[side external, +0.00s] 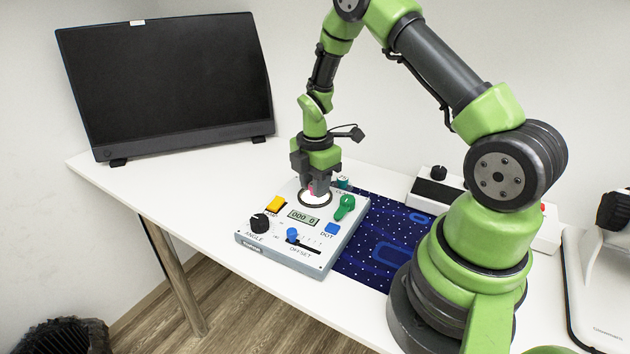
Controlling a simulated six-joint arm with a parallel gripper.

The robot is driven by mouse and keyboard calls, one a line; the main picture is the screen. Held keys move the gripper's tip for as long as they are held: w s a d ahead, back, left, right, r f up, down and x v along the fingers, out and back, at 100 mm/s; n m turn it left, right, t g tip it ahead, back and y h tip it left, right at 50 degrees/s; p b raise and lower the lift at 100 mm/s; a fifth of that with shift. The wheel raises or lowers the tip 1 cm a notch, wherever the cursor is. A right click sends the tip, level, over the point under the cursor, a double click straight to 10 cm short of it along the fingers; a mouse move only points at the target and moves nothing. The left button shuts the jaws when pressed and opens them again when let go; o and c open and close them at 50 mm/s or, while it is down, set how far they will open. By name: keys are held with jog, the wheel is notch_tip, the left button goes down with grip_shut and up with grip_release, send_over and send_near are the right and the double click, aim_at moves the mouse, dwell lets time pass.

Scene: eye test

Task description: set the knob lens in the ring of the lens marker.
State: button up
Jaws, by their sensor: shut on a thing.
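The lens marker (312,262) is a pale box near the table's front edge, with a dark ring (325,204) on the back part of its top. My gripper (314,188) points down at this ring, its jaws shut on a small pink part, which I take to be the knob of the knob lens (310,191). The knob lens is mostly hidden by my fingers. A pale area shows inside the ring below it. I cannot tell whether the lens touches the ring or hangs just above it.
The marker's top carries a green lever (344,207), yellow button (275,204), black knob (260,222), blue slider (292,234) and display (303,215). A dark blue mat (372,240) lies to the right, with a white box (430,190) behind. A monitor (165,85) stands at the back left.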

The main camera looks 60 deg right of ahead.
jog(key=shift+f, duration=0.25)
jog(key=o, duration=1.5)
jog(key=shift+c, duration=0.2)
jog(key=shift+r, duration=0.1)
jog(key=shift+r, duration=3.45)
